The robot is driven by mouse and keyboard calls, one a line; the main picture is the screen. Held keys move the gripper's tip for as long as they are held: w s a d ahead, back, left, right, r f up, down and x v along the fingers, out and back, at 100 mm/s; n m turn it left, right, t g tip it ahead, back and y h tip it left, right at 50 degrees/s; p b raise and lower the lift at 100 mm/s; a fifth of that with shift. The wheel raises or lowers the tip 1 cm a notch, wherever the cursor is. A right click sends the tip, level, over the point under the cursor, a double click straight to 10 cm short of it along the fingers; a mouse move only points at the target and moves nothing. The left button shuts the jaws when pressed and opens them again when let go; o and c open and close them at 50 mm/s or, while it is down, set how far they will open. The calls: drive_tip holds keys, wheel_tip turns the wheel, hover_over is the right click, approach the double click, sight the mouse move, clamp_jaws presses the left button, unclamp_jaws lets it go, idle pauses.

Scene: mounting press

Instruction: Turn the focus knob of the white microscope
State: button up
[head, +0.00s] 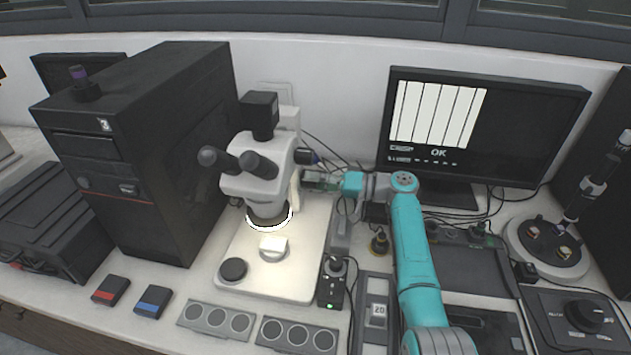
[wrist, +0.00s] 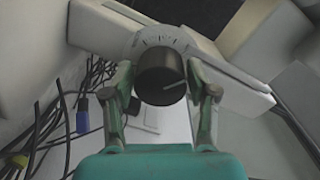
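The white microscope (head: 255,185) stands on its pale base at centre left in the head view. A round black knob (wrist: 161,76) with a white pointer line fills the middle of the wrist view, in front of a white dial with dark marks. A small black knob (head: 305,156) shows on the microscope's right side in the head view. My gripper (head: 312,180) reaches to that side from the right. In the wrist view my gripper (wrist: 160,82) is open, with one finger on each side of the knob. Gaps show beside the knob; contact is not clear.
A black computer tower (head: 140,150) stands left of the microscope. A monitor (head: 480,125) showing "OK" stands behind my arm. A small black control box (head: 331,285) sits beside the microscope base (head: 290,275). Loose cables (wrist: 60,120) hang at the left in the wrist view.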

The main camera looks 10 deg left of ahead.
drive_tip(key=shift+o, duration=0.8)
drive_tip(key=d, duration=1.2)
drive_tip(key=shift+s+r, duration=0.15)
drive_tip(key=shift+r, duration=0.05)
idle(0.6)
